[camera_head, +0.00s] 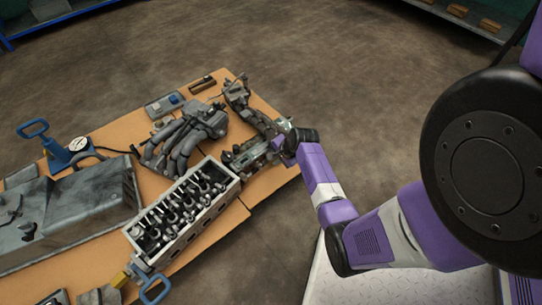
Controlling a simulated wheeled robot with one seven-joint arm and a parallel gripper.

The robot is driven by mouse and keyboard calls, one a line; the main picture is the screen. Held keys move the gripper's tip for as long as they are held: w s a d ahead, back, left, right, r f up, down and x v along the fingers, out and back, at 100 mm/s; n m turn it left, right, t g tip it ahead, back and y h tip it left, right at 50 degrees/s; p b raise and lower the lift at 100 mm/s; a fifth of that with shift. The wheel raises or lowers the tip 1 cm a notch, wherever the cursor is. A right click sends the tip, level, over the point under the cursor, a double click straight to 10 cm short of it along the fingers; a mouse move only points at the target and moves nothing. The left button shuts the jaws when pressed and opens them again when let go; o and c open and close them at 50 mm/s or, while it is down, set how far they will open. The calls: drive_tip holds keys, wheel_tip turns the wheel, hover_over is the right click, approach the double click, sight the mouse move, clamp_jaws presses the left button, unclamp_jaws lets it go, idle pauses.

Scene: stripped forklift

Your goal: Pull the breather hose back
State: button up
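My purple and grey arm reaches from the right to the far right end of the workbench (220,232). My gripper (280,143) is at its end, over or against a grey metal engine part (250,153) near the bench's right edge. The fingers are small and partly hidden, so I cannot tell whether they are open or shut, or whether they touch anything. I cannot make out a breather hose for certain; around the gripper the parts are dark and crowded. A thin dark hose (115,150) runs from the blue gauge at the left.
A cylinder head (183,215) with open valve gear lies mid-bench. Behind it is a grey manifold with curved pipes (180,140). The concrete floor beyond the bench is clear.

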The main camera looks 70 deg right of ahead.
drive_tip(key=p+v, duration=0.1)
drive_tip(key=v, duration=0.1)
drive_tip(key=shift+s+a+r, duration=0.1)
drive_tip(key=shift+s+r, duration=0.05)
drive_tip(key=shift+r, duration=0.25)
drive_tip(key=shift+a, duration=0.1)
